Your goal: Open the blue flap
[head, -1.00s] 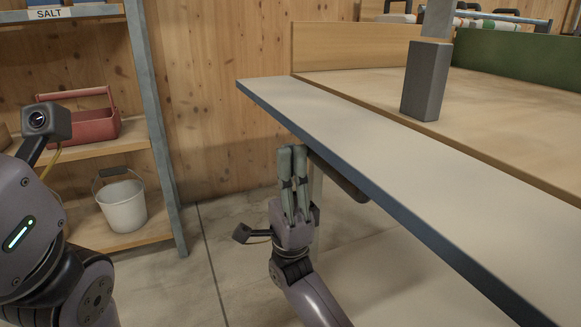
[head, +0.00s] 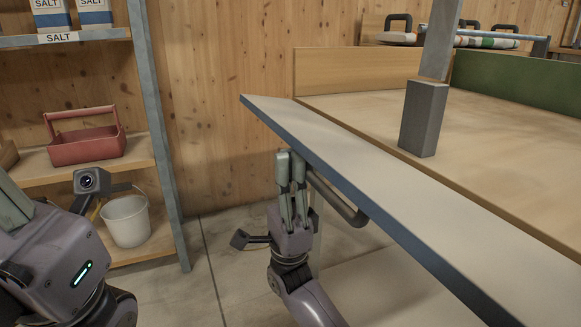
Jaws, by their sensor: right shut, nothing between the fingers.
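A dark bar handle (head: 340,203) shows below the outer edge. My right gripper (head: 290,155) is upright with its fingers together and empty, at the flap's far outer edge, left of the handle. I cannot tell whether it touches the flap or handle. Of my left gripper (head: 14,208), only a grey-green finger part shows at the left edge; its jaw state is hidden.
A shelf rack at left holds salt bags (head: 95,14), a red tote (head: 87,142) and a white bucket (head: 127,221). A grey post (head: 424,118) stands on the wooden top (head: 500,150). The floor (head: 240,290) between rack and flap is clear.

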